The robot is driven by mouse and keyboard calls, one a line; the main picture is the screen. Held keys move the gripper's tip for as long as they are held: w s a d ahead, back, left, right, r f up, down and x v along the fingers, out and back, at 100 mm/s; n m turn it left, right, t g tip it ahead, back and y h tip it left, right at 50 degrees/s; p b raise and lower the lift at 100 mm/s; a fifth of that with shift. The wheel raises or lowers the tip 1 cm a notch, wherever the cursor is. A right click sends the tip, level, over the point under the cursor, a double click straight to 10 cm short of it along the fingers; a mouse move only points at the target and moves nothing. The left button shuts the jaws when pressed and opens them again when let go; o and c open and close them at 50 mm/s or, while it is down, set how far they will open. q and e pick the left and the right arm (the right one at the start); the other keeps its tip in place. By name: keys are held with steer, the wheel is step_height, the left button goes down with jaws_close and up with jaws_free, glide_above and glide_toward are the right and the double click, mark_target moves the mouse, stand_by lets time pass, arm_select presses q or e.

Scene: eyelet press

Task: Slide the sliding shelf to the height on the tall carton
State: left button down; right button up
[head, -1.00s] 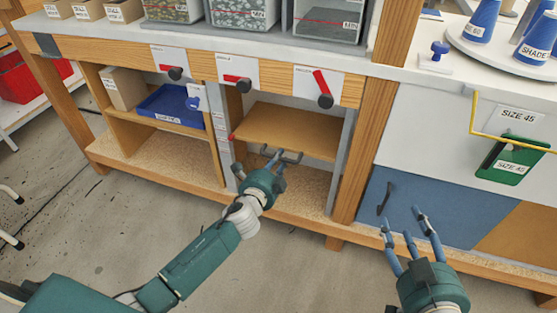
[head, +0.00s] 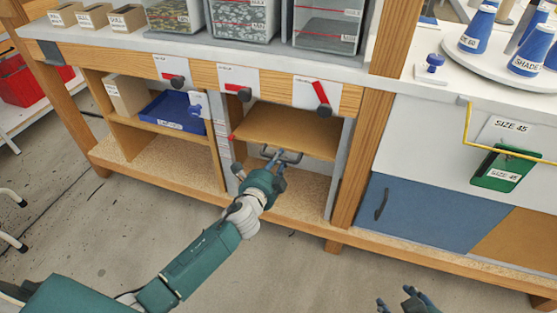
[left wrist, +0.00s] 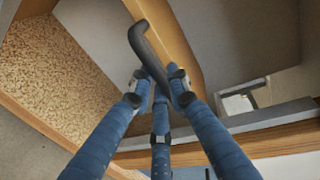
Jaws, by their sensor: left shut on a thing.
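The sliding shelf (head: 288,131) is a light wooden board, roughly level, in the upper part of the middle bay. A dark bar handle (head: 291,158) is on its front. My left gripper (head: 274,160) is shut on this handle; the left wrist view also shows its blue fingers around the dark handle (left wrist: 146,48). A red pointer (head: 232,137) sits at the shelf's left, by a labelled upright (head: 224,118). The tall carton (head: 127,94) stands in the left bay; its label is too small to read. My right gripper (head: 405,302) is mostly cut off at the bottom edge.
A blue tray (head: 172,112) is beside the carton. Drawers with dark knobs (head: 244,94) and red marks run above the bays. A wooden post (head: 353,165) bounds the middle bay on the right, with a blue cabinet door (head: 425,210) beyond. The floor in front is clear.

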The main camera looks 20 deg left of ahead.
arm_select(q)
steer(key=shift+w+r, duration=0.2)
steer(key=shift+r, duration=0.3)
steer(key=c, duration=1.7)
jaws_free()
steer(key=shift+c, duration=0.2)
steer(key=shift+f, duration=0.1)
steer(key=shift+s, duration=0.1)
steer(key=shift+s+f, duration=0.1)
steer(key=shift+f, duration=0.05)
steer(key=s+r, duration=0.2)
steer(key=s, duration=0.9)
steer(key=shift+s+a+r, duration=0.25)
steer(key=shift+s, duration=0.05)
